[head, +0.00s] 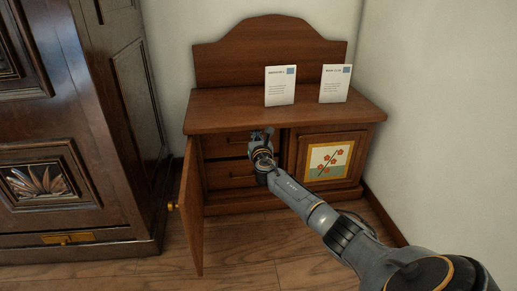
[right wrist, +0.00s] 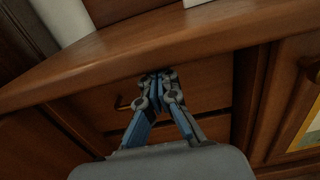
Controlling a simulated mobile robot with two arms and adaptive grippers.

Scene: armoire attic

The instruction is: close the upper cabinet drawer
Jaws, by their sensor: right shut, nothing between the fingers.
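The wooden cabinet (head: 208,114) stands against the wall with its left door (head: 192,215) swung open. Behind that door are two drawers. The upper drawer (head: 222,145) lies just under the cabinet top and looks flush or nearly so; its front also shows in the right wrist view (right wrist: 205,85), with a small handle (right wrist: 124,103) left of the fingers. The lower drawer (head: 225,175) is below it. My right gripper (head: 262,134) is shut and empty, its tips at the upper drawer's front, under the top's edge; contact cannot be told. My left gripper is out of view.
Two white cards (head: 280,86) and (head: 335,83) stand on the cabinet top. The right door (head: 327,158), with a flower picture, is shut. A large dark armoire (head: 75,130) stands at the left. The wooden floor (head: 240,245) in front is clear.

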